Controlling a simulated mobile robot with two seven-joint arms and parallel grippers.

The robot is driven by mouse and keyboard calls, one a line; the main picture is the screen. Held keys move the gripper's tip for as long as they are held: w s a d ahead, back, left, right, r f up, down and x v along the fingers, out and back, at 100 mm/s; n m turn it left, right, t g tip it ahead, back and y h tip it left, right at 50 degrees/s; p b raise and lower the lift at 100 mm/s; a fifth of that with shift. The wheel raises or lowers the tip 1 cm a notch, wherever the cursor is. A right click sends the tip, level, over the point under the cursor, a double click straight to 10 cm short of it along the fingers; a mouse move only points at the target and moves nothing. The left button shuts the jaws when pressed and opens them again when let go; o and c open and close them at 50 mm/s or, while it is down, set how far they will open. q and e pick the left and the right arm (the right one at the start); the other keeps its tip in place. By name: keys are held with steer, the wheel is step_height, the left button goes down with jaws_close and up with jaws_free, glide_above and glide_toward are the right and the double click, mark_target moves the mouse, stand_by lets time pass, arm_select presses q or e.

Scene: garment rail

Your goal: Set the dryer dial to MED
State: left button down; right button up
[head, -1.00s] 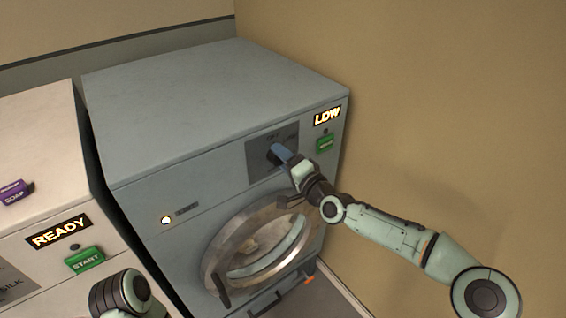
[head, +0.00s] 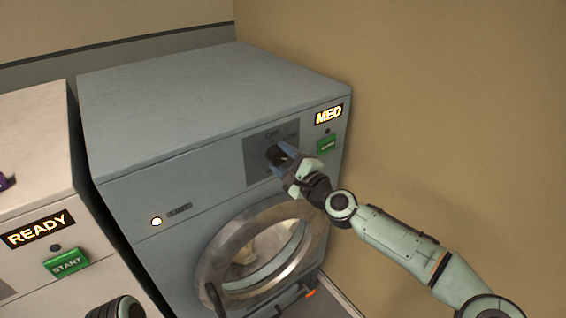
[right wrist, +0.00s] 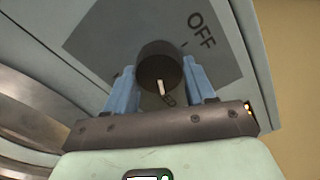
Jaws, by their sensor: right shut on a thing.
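The dryer (head: 215,85) is a grey machine with a round glass door. Its lit display (head: 328,115) reads MED. The dark round dial (head: 277,155) sits on a dark grey panel left of the display. In the right wrist view the dial (right wrist: 160,66) shows a pale pointer mark, with the word OFF to its upper right. My right gripper (head: 287,154) is at the dial, its blue fingers on either side of it and shut on it; the fingers also show in the right wrist view (right wrist: 163,85). My left gripper is out of view; only part of my left arm shows at the bottom left.
A green button (head: 327,146) sits below the display. A white washer (head: 35,150) stands at the left with a READY display (head: 38,231) and green START button (head: 66,262). A tan wall (head: 450,100) is close on the right.

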stand_by(0.4)
steer(key=o, duration=1)
steer(key=shift+s+d+f+b, duration=0.1)
steer(key=shift+s+d+b, duration=0.3)
steer(key=shift+s+d, duration=0.05)
steer(key=b+v, duration=0.2)
steer(key=v, duration=1)
steer(key=shift+b, duration=0.3)
steer(key=shift+s+a, duration=0.1)
steer(key=shift+s, duration=0.05)
